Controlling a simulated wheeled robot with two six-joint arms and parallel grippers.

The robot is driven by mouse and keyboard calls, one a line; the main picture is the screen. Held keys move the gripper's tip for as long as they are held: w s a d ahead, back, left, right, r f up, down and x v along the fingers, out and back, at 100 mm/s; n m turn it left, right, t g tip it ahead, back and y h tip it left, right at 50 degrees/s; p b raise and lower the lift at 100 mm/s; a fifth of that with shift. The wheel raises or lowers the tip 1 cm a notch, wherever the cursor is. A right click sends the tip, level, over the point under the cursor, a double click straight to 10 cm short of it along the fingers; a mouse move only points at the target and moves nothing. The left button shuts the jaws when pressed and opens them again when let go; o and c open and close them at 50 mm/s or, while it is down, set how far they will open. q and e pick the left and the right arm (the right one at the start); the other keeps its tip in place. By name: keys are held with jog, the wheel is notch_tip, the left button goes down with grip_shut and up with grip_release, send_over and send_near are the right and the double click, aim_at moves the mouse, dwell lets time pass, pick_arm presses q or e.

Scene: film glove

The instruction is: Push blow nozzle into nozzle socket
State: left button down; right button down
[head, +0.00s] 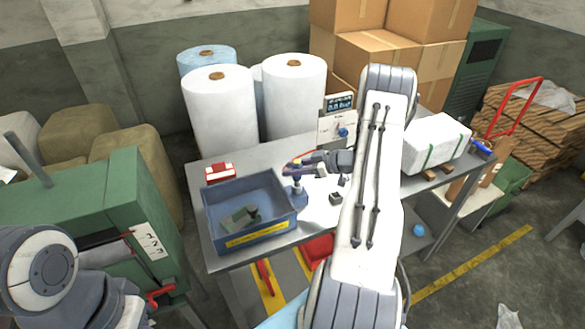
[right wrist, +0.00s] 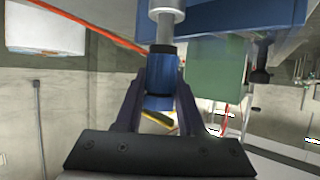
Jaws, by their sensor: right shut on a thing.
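My right gripper (head: 300,166) is beside the right end of the blue bin, low over the table. Its fingers are shut on a blue cylinder, which I take as the blow nozzle (right wrist: 163,77); in the head view the nozzle (head: 298,182) shows small at the fingertips. A silver-grey rod (right wrist: 165,14) adjoins the nozzle's end in the right wrist view. A blue block (head: 298,198) stands just below it, perhaps the nozzle socket. I cannot tell how far the nozzle is seated. My left arm shows at lower left, its gripper out of frame.
The blue bin (head: 262,239) with grey-green pieces stands close left. A control box (head: 338,128) with a display is behind. A red-white box (head: 220,173) lies at the table's left; a white wrapped block (head: 436,143) is at the right. White rolls (head: 220,115) stand behind the table.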

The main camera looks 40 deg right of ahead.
jog(key=shift+f+b, duration=0.5)
jog(key=shift+f, duration=0.4)
jog(key=shift+c, duration=2.2)
grip_release()
jog(key=b+v, duration=0.3)
jog(key=v, duration=0.7)
jog(key=shift+s+d, duration=0.2)
jog(key=shift+a, duration=0.1)
